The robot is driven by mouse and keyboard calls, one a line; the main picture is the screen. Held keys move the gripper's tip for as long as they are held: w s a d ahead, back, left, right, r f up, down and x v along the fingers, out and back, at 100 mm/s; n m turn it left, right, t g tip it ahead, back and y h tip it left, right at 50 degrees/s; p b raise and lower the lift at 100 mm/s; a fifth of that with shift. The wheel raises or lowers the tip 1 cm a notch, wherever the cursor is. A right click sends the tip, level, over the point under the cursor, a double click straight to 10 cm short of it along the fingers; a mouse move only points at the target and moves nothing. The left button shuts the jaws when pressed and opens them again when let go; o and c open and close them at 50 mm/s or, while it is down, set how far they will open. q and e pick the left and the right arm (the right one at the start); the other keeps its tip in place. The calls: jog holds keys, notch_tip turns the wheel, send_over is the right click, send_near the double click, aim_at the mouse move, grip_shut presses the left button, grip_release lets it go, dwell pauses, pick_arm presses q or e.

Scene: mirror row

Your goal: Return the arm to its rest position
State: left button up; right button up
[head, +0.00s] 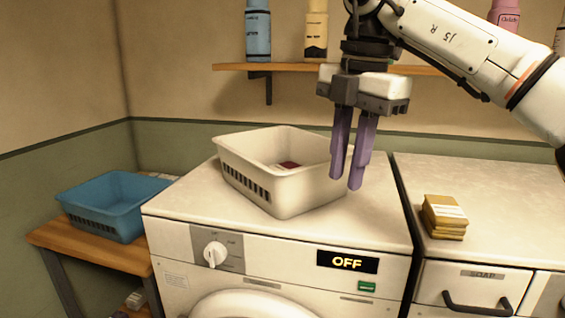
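My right gripper (347,181) hangs from my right arm, which comes in from the upper right. Its two purple fingers point down with a narrow gap between them and nothing visible in it. In the picture it overlaps the right end of a white basket (285,195); I cannot tell any contact. The basket stands on the washing machine (372,222) and holds a small dark red and white item (286,166). The display (347,262) reads OFF. My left gripper is not in view.
A shelf (227,67) with several bottles runs along the wall behind my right gripper. A blue basket (105,203) stands on a wooden side table (75,239) at the left. Yellow stacked bars (444,217) lie on the right counter (500,205), above a SOAP drawer (470,286).

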jog(key=s+a+f+n+g+y, duration=0.2)
jog(key=a+f+y, duration=0.1)
jog(key=a+f, duration=0.35)
jog(key=s+a+f+n+g+y, duration=0.2)
jog(key=a+f+n+y, duration=0.1)
jog(key=a+f, duration=0.4)
jog(key=s+a+m+y, duration=0.2)
jog(key=s+a+y, duration=0.3)
jog(key=a+y, duration=0.75)
jog(key=w+d+f+m+t+h, duration=0.3)
jog(key=d+f+m+t+h, duration=0.2)
jog(key=d+f+m+t, duration=0.5)
jog(key=w+d+f+m+t+h, duration=0.2)
jog(key=d+f+m+t+h, duration=0.2)
jog(key=d+f+m+t, duration=0.65)
jog(key=s+d+f+m+g+h, duration=0.2)
jog(key=s+d+f+g+h, duration=0.2)
jog(key=s+f, duration=0.7)
jog(key=s+d+f+m+g+h, duration=0.3)
jog(key=s+d+f, duration=0.5)
jog(key=s+f, duration=0.3)
jog(key=shift+s+d+f+m+g+h, duration=0.2)
jog(key=shift+s+f+m+g+h, duration=0.2)
jog(key=shift+f+g, duration=0.5)
